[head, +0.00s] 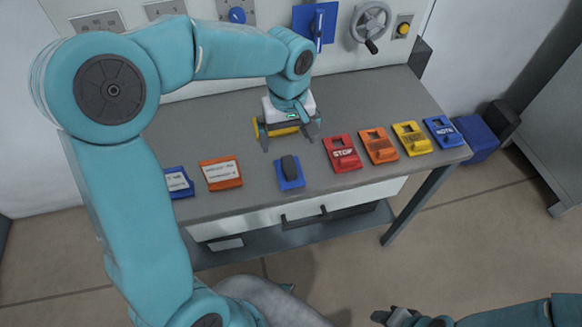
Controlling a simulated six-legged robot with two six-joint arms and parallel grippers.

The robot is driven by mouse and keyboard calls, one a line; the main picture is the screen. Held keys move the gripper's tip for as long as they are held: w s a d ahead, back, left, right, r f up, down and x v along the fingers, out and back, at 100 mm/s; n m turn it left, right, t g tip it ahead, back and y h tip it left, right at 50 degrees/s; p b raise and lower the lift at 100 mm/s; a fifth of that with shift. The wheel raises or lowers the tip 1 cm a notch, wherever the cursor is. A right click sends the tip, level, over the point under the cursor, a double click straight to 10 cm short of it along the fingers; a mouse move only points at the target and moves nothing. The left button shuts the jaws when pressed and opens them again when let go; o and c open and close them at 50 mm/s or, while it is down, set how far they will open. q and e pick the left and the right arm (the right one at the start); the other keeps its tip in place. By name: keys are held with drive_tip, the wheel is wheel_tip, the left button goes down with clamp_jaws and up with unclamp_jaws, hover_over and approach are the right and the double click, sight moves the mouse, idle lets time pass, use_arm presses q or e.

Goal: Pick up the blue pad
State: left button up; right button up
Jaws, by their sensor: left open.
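Several blue pieces lie on the grey worktop, and I cannot tell which one is the pad. One blue piece with a dark upright grip (289,172) lies near the front edge. Another blue piece with a white label (178,183) lies at the left end, partly behind my arm. A blue piece marked NOTE (442,131) lies at the right end. My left gripper (290,138) points down over the worktop, behind the piece with the dark grip and apart from it. It is open; a yellow thing (285,130) shows between its fingers. My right gripper (394,316) is low at the bottom right.
An orange labelled piece (221,173), a red STOP piece (342,153), an orange piece (379,146) and a yellow piece (411,138) lie in the front row. A handwheel (370,22) and a blue lever panel (316,25) are on the back wall. The rear worktop is mostly clear.

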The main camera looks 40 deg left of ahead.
use_arm(q)
hover_over(289, 165)
drive_tip(key=f, duration=0.4)
drive_tip(key=shift+w+a+f, duration=0.1)
drive_tip(key=shift+w+f, duration=0.15)
drive_tip(key=shift+f, duration=0.1)
drive_tip(key=shift+s+a+f, duration=0.1)
drive_tip(key=shift+s+f, duration=0.05)
drive_tip(key=shift+f, duration=0.4)
wheel_tip(289, 165, down, 5)
drive_tip(key=shift+r, duration=0.2)
drive_tip(key=shift+s+d+r, duration=0.1)
drive_tip(key=shift+s+d, duration=0.05)
drive_tip(key=shift+d, duration=0.05)
drive_tip(key=shift+c, duration=0.9)
drive_tip(key=c, duration=1)
